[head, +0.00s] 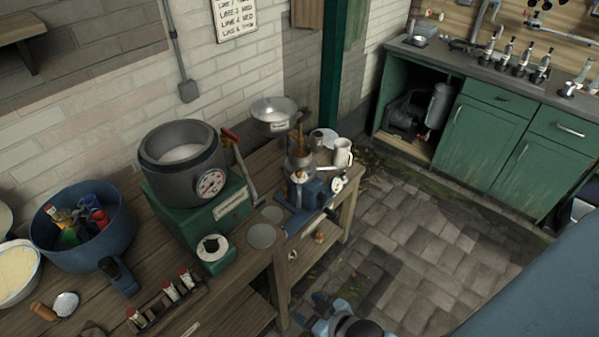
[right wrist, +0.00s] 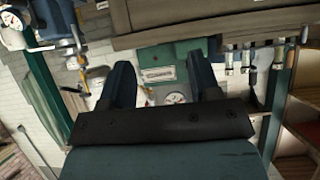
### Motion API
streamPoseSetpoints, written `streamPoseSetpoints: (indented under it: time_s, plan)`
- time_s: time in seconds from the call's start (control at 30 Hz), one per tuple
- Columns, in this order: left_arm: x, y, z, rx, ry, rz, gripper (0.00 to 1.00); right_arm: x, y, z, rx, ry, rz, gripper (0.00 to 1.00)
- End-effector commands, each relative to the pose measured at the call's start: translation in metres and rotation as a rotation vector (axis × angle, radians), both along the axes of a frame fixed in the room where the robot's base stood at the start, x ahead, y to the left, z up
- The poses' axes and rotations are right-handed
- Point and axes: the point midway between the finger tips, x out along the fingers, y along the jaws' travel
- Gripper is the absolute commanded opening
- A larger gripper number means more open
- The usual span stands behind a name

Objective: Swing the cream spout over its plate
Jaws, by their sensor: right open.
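A blue crank machine (head: 312,190) with a metal bowl (head: 300,158) on top stands at the bench's right end. A pale, short pipe-like part shows on its upper right side; I cannot tell whether it is the cream spout. Two flat round grey plates, a nearer one (head: 261,235) and a farther one (head: 271,214), lie on the bench left of the machine. My right gripper (head: 331,304) is low at the bottom edge, in front of the bench and apart from the machine. In the right wrist view its two blue fingers (right wrist: 162,74) are spread, with nothing held between them.
A grey pot (head: 182,170) with a dial sits on a green base left of the plates. A blue tub (head: 83,225) and a rack of small bottles (head: 167,303) stand farther left. A white jug (head: 343,152) is behind the machine. The paved floor (head: 430,250) to the right is clear.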

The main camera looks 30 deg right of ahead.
Motion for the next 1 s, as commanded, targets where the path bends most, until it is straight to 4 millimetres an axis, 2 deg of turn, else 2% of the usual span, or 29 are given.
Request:
streamPoseSetpoints:
  time_s: [0.03, 0.17, 0.2, 0.3, 0.4, 0.5, 0.6, 0.77, 1.0]
  plan:
    - [0.0, 0.0, -0.018, -0.003, 0.002, 0.001, 0.48, 0.017, -0.008, -0.018, 0.007, -0.032, -0.01, 0.57]
    - [0.0, -0.001, -0.059, -0.013, 0.013, 0.005, 0.48, 0.08, -0.045, -0.056, 0.048, -0.165, -0.068, 0.57]
    - [0.0, -0.002, -0.072, -0.016, 0.018, 0.007, 0.48, 0.103, -0.062, -0.065, 0.063, -0.217, -0.099, 0.57]
    - [0.001, -0.004, -0.102, -0.024, 0.037, 0.01, 0.48, 0.154, -0.104, -0.079, 0.095, -0.341, -0.186, 0.57]
    - [0.002, -0.006, -0.122, -0.033, 0.049, 0.012, 0.48, 0.193, -0.144, -0.083, 0.121, -0.444, -0.278, 0.57]
    - [0.004, -0.009, -0.129, -0.045, 0.047, 0.016, 0.48, 0.217, -0.174, -0.083, 0.136, -0.514, -0.351, 0.57]
    - [0.006, -0.011, -0.128, -0.054, 0.045, 0.019, 0.48, 0.229, -0.19, -0.08, 0.142, -0.547, -0.391, 0.57]
    - [0.006, -0.013, -0.126, -0.059, 0.049, 0.021, 0.48, 0.244, -0.195, -0.076, 0.146, -0.558, -0.402, 0.57]
    - [0.006, -0.012, -0.13, -0.058, 0.05, 0.022, 0.48, 0.291, -0.2, -0.076, 0.145, -0.556, -0.4, 0.57]
